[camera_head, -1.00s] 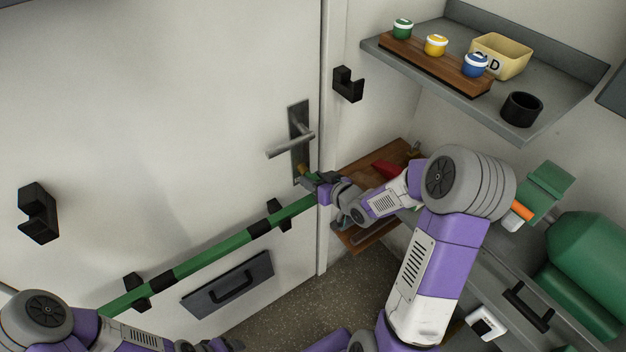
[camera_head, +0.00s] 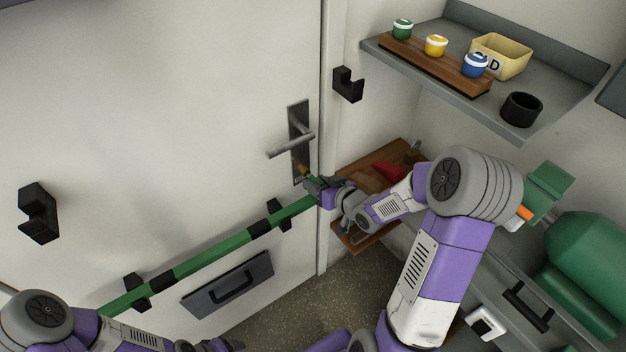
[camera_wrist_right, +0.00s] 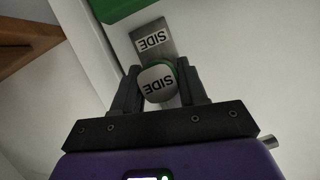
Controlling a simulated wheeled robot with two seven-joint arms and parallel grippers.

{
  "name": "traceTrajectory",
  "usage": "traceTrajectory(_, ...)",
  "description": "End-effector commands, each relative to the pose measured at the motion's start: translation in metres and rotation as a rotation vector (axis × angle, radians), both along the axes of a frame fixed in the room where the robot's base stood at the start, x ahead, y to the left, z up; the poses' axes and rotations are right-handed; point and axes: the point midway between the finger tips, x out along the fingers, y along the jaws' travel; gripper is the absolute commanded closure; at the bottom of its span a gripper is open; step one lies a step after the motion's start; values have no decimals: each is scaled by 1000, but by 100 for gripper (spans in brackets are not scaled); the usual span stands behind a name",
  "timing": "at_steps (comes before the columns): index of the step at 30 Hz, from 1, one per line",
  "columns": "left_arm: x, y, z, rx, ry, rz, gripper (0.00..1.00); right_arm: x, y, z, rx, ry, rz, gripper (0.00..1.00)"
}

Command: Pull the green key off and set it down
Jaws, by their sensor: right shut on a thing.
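The green key (camera_wrist_right: 158,83) shows in the right wrist view as a rounded pale head with a green rim and a SIDE label. My right gripper (camera_wrist_right: 158,86) is shut on it, one finger on each side. Just beyond it is a grey plate (camera_wrist_right: 151,40), also labelled SIDE; I cannot tell whether the key touches it. In the head view my right gripper (camera_head: 311,185) is beside the white door, below the lever handle (camera_head: 290,146) and near a brass-coloured piece (camera_head: 303,171). The key is too small to make out there. My left gripper (camera_head: 228,345) is partly cut off at the bottom edge.
A green bar (camera_head: 215,248) with black bands crosses the door just below my right gripper. A wooden shelf (camera_head: 404,152) with a red item lies behind my right forearm. A grey shelf (camera_head: 430,76) at upper right holds coloured jars, a yellow box (camera_head: 500,57) and a black cup (camera_head: 521,109).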

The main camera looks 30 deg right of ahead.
Motion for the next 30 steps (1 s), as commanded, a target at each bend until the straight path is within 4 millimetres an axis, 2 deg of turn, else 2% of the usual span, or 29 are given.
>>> traceTrajectory(30,0,0,1,0,0,0,28,-27,-2,0,0,-1,0,100)
